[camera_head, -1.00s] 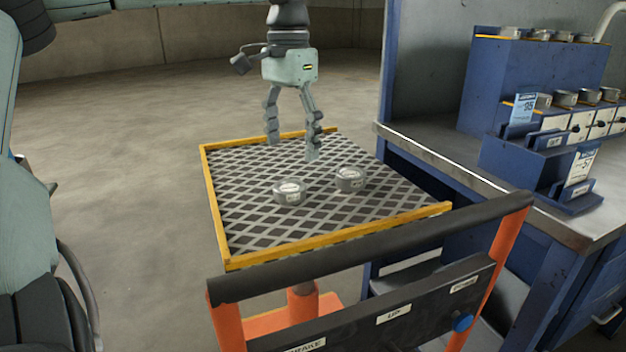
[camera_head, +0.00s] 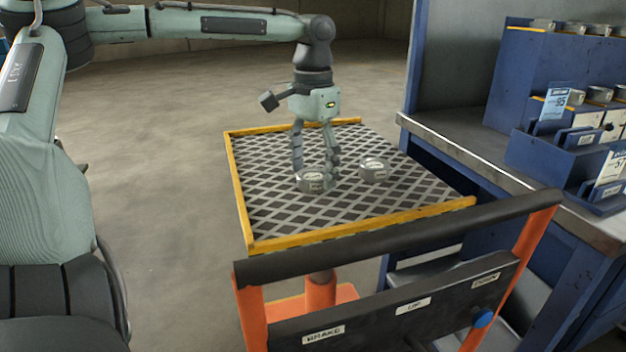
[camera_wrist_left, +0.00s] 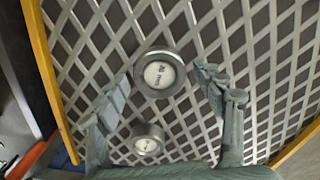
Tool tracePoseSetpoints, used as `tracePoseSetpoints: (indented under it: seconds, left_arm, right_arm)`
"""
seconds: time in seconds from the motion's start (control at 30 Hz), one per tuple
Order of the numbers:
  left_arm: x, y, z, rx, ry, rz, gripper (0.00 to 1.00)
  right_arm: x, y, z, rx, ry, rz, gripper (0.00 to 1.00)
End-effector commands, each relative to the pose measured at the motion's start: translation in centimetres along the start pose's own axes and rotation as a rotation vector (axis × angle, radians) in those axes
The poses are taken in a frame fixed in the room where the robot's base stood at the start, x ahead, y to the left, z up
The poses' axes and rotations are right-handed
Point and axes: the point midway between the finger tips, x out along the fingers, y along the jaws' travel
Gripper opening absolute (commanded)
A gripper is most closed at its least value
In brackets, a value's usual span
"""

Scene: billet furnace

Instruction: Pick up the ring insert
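Two round grey metal ring inserts with pale labelled tops sit apart on the cart's mesh-patterned tray (camera_head: 237,180). The left ring insert (camera_head: 315,183) is right below my left gripper (camera_head: 315,168); the right ring insert (camera_head: 374,170) is a short way to its right. My left gripper points down with its fingers spread. In the left wrist view, one ring insert (camera_wrist_left: 160,74) lies between the open fingertips (camera_wrist_left: 165,82), with gaps on both sides. The other ring insert (camera_wrist_left: 148,138) is closer to the palm. Label text is too small to read surely. My right gripper is out of view.
The tray has a raised yellow rim (camera_head: 360,226). The cart's dark push handle (camera_head: 400,237) crosses in front of it. A blue workbench (camera_head: 470,150) with a rack of rings (camera_head: 560,75) stands at the right. Open floor lies to the left.

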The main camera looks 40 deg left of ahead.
Motion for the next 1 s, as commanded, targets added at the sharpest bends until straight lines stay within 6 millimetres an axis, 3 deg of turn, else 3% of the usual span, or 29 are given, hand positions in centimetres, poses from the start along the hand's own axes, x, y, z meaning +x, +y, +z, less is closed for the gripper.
tracePoseSetpoints:
  seconds: [0.07, 0.5, 0.8, 1.0]
  left_arm:
    - [0.0, 0.0, 0.0, 0.0, 0.0, 0.0, 0.55]
    - [-0.2, 0.0, -0.1, 0.0, 0.002, -0.001, 0.01]
    - [-0.4, 0.0, -0.1, 0.001, 0.003, -0.001, 0.01]
    - [-2.2, 0.0, -0.1, 0.001, 0.006, -0.002, 0.01]
  right_arm:
    - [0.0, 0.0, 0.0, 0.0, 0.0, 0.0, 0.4]
    - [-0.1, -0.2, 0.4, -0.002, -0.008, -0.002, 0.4]
    - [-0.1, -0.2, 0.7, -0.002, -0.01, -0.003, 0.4]
    - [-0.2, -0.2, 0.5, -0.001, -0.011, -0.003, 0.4]
